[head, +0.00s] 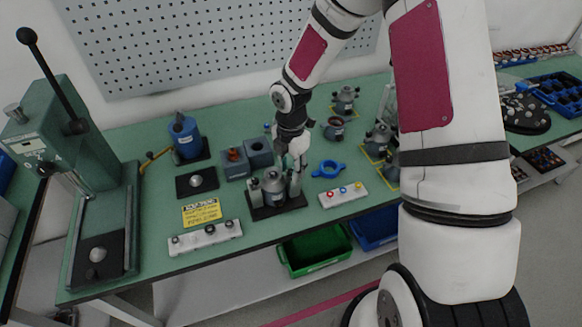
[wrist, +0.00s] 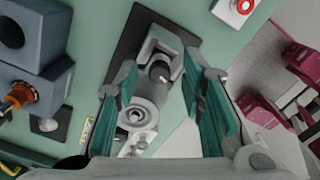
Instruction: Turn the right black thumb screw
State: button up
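The test fixture stands on a black base plate (head: 262,212) near the front edge of the green table, with a grey round stator part (head: 273,186) in its middle. In the wrist view, a dark thumb screw (wrist: 159,73) sits in a grey bracket (wrist: 155,45) on the plate, beside the round metal part (wrist: 136,115). My gripper (wrist: 161,65) is open, with its teal-padded fingers on either side of the screw and a gap visible to each. In the head view, my gripper (head: 297,160) is over the fixture's right side and hides part of it; the screw is too small to make out there.
Blue-grey blocks (head: 235,164) stand just behind and left of the fixture. A blue ring-shaped part (head: 328,169) and a white button strip (head: 343,194) lie to its right. Another button strip (head: 205,237) and a yellow sign (head: 201,212) lie left. A green press (head: 95,170) stands far left.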

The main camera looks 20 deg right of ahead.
grip_shut()
jog(key=shift+m, duration=0.3)
jog(key=m, duration=0.3)
jog(key=shift+m, duration=2.1)
grip_release()
